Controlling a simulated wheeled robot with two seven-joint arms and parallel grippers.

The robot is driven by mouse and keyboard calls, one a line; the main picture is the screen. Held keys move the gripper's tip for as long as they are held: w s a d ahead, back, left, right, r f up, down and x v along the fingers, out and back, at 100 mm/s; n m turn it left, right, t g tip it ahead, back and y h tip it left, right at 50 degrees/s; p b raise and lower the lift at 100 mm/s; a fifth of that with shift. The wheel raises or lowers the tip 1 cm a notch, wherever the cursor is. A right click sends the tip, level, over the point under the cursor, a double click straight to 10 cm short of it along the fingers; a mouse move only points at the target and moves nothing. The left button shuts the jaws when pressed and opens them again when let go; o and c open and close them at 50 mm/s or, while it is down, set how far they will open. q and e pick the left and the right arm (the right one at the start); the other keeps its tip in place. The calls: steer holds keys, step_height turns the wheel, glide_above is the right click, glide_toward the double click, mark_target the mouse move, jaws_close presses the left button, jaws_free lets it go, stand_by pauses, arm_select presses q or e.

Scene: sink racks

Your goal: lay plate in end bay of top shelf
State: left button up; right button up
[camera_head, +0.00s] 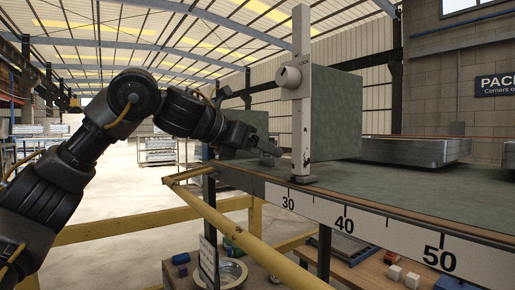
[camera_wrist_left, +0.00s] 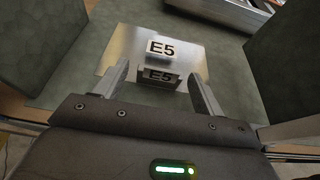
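A thin shiny metal plate (camera_wrist_left: 135,48) lies flat on the green-grey shelf top between two upright panels in the left wrist view. A white label reading E5 (camera_wrist_left: 160,48) shows over it, with a second, darker E5 just below. My left gripper (camera_wrist_left: 158,72) is open, its two fingers apart at the plate's near side with nothing visibly clamped between them. Whether the fingers touch the plate is unclear. My right gripper is out of view.
The white post (camera_head: 301,120) with a knob and the large green panel (camera_head: 335,115) stand close right of my left gripper. Another green panel (camera_head: 245,130) is behind it. Stacked metal sheets (camera_head: 415,150) lie farther right. A yellow rail (camera_head: 235,235) runs below the numbered shelf edge.

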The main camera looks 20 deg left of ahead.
arm_select(q)
steer(key=shift+o, duration=0.5)
steer(key=shift+s+a+r, duration=0.1)
steer(key=shift+s+r, duration=0.05)
steer(key=shift+r, duration=0.1)
steer(key=b+v, duration=0.2)
steer(key=v, duration=0.9)
steer(key=shift+s+a+r, duration=0.15)
steer(key=shift+s+a, duration=0.1)
steer(key=shift+s, duration=0.05)
